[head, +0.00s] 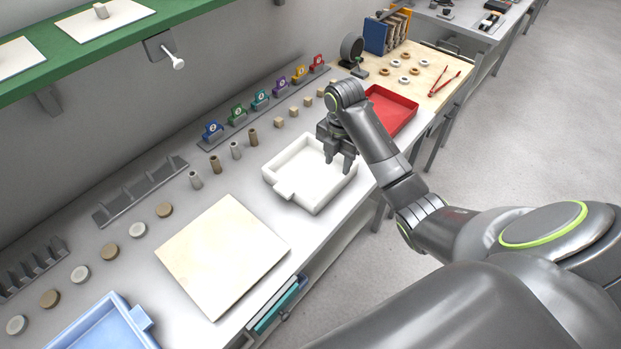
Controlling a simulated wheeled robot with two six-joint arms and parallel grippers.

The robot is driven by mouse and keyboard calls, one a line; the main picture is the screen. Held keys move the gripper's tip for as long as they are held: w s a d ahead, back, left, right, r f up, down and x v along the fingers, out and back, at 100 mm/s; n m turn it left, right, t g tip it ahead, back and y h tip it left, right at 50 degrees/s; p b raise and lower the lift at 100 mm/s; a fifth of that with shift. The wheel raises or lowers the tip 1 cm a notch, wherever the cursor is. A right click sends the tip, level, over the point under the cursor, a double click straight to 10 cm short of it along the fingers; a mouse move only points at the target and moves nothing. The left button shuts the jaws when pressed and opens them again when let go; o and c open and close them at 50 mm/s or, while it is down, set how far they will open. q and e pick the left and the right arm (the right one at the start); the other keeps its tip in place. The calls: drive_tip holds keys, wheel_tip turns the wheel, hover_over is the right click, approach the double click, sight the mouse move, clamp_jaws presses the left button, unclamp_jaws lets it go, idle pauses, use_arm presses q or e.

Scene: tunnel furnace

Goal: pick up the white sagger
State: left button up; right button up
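The white sagger (303,172) is a shallow square tray with a tab on its front left side. It sits on the grey bench in the middle of the head view. My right gripper (341,169) points down over the right part of the sagger, near its right wall. Its two fingers are apart, with a gap between them. I cannot tell whether the fingertips touch the sagger. The gripper and arm hide part of its right side. My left gripper is not in view.
A cream board (222,255) lies left of the sagger, and a blue tray (100,325) is at the lower left. A red tray (391,110) is just behind my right arm. Small cylinders and blocks stand along the back.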

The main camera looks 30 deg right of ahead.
sight(336, 181)
drive_tip(key=shift+f+b, duration=2.2)
drive_tip(key=shift+f, duration=0.45)
drive_tip(key=shift+s+f, duration=0.1)
drive_tip(key=shift+f, duration=0.2)
wheel_tip(336, 181, down, 2)
drive_tip(key=shift+d+f+p, duration=0.1)
drive_tip(key=shift+f+p, duration=0.05)
drive_tip(key=shift+p, duration=0.2)
drive_tip(key=shift+f, duration=0.4)
clamp_jaws()
drive_tip(key=shift+r, duration=0.1)
